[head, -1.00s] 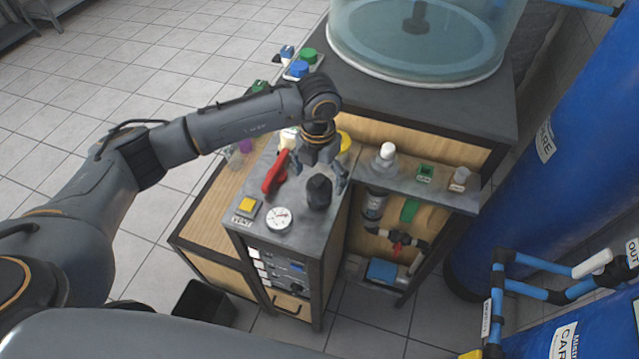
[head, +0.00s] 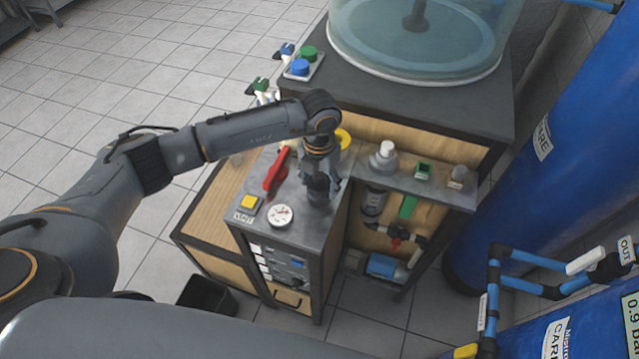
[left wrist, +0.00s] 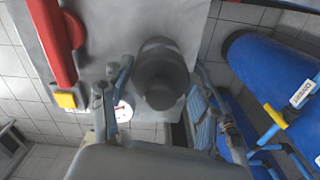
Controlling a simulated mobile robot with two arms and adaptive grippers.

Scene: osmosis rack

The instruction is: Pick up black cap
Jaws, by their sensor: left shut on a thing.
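The black cap (head: 318,194) is a dark rounded piece at the front right of the grey cabinet top (head: 300,230). My left gripper (head: 322,185) comes down over it from above and is shut on it, hiding much of it in the head view. In the left wrist view the cap (left wrist: 162,78) shows between the two fingers of my left gripper (left wrist: 160,100). I cannot tell whether the cap is clear of the surface. My right gripper is not in view.
A red lever (head: 275,172), a yellow button (head: 248,203) and a round gauge (head: 280,215) are left of the cap. A white-topped bottle (head: 384,156) and green block (head: 424,170) stand on the right shelf. A large clear tank (head: 420,40) is behind.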

